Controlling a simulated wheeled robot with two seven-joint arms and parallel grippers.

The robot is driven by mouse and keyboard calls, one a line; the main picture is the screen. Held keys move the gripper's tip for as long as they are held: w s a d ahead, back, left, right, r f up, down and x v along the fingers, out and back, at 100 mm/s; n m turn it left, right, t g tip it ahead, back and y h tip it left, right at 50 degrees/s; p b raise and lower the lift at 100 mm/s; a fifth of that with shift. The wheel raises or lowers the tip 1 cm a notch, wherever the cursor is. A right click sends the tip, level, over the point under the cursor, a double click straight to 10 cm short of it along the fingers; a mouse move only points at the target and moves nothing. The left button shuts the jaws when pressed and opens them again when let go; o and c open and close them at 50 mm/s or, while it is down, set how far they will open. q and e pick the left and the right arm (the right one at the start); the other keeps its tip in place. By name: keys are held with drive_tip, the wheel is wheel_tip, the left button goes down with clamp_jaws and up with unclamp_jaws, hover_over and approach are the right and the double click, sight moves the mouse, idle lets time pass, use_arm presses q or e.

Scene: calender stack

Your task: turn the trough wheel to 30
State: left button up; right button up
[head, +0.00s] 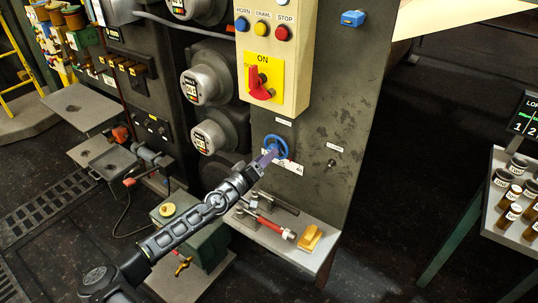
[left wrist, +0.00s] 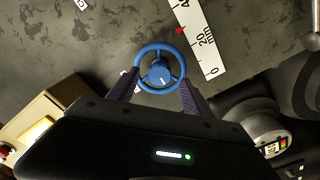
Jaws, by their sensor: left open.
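The blue trough wheel (head: 282,150) is mounted low on the grey machine panel. It also shows in the left wrist view (left wrist: 146,55), with spokes and a central hub. My left gripper (head: 266,160) is at the wheel, its purple-grey fingers pointing at it. In the left wrist view the open fingers (left wrist: 158,92) stand on either side of the lower part of the wheel; I cannot tell whether they touch it. A white scale (left wrist: 203,38) marked 0, 20 and mm lies beside the wheel. A small red pointer (left wrist: 180,30) sits at its edge, beyond the 20 mark. My right gripper is out of view.
Above the wheel is a control box (head: 273,60) with buttons and a red ON switch. Below is a shelf (head: 312,262) with a red-handled tool (head: 276,228) and a yellow block (head: 310,238). Round grey motor housings (head: 208,85) stand left of the panel.

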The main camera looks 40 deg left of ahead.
use_arm(q)
drive_tip(key=s, duration=0.5)
drive_tip(key=shift+b, duration=0.35)
